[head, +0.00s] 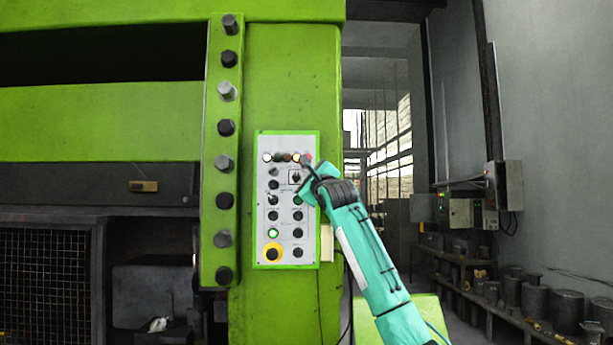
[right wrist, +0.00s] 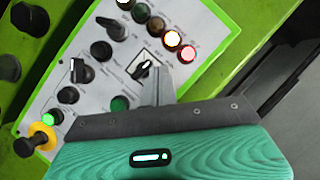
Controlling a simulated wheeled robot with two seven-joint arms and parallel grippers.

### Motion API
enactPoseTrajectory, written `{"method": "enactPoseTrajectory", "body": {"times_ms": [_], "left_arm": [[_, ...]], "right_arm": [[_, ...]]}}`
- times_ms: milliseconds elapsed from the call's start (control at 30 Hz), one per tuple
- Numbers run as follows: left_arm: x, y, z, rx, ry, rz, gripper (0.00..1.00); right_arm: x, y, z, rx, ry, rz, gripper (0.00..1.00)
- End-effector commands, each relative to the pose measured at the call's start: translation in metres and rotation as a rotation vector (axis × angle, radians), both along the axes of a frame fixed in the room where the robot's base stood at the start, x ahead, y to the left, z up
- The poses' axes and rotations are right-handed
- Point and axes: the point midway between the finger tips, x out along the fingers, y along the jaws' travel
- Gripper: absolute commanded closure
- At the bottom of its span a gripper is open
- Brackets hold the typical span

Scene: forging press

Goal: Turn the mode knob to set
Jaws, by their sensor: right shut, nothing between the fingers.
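The control panel (head: 284,245) is a light plate in a green frame on the press column. A black selector knob inside a black square outline, likely the mode knob (right wrist: 145,67), sits in the panel's upper right part; it also shows in the head view (head: 295,176). Its label is too small to read. My right gripper (right wrist: 160,75) is shut and empty, its fingertips just beside this knob at its lower right; I cannot tell whether they touch it. In the head view the right gripper (head: 306,171) covers part of the panel's right edge. My left gripper is out of view.
A row of indicator lamps (right wrist: 172,39) runs above the knob, some lit. Another selector (right wrist: 81,70), several black buttons, a lit green button (head: 272,233) and a yellow-ringed stop button (head: 273,252) are close by. Large bolts (head: 224,163) stick out left of the panel.

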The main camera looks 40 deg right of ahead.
Motion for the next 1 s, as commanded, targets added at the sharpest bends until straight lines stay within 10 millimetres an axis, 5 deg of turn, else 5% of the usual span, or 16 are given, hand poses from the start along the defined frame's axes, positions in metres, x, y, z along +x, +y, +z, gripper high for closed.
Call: {"method": "enactPoseTrajectory", "body": {"times_ms": [600,1000], "left_arm": [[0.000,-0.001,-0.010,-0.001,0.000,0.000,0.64],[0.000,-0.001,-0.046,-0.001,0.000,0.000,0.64]], "right_arm": [[-0.001,0.007,0.000,0.001,-0.002,0.002,1.00],[-0.030,0.031,-0.003,0.000,-0.002,0.004,1.00]]}}
